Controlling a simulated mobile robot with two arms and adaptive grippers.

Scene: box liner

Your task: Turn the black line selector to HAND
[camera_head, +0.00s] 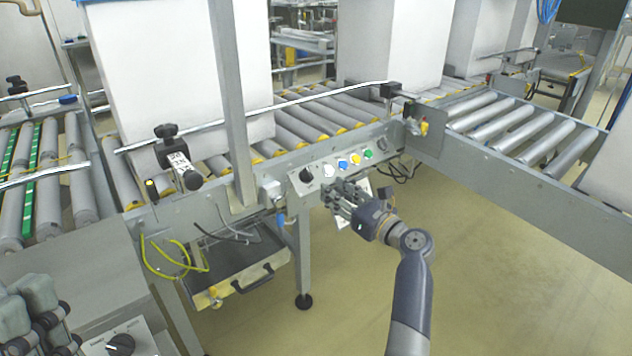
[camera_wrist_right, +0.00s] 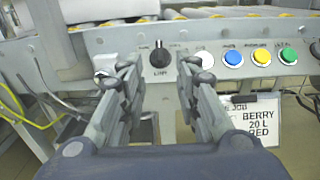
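The black line selector (camera_head: 306,175) is on the grey control panel of the conveyor frame. In the right wrist view the selector (camera_wrist_right: 160,57) is near the top middle, its pale pointer mark roughly upright between two small labels too blurred to read. My right gripper (camera_head: 330,191) is in front of and below the panel, to the right of the selector in the head view. In the wrist view its fingers (camera_wrist_right: 158,78) are spread apart and empty, with the selector between and beyond them, apparently untouched. My left gripper (camera_head: 38,318) shows partly at the lower left.
White, blue (camera_head: 343,165), yellow and green (camera_head: 368,153) buttons sit right of the selector. A label card (camera_wrist_right: 252,128) hangs below them. Another black knob (camera_head: 120,345) is on a panel at lower left. Large white boxes (camera_head: 165,70) stand on the rollers.

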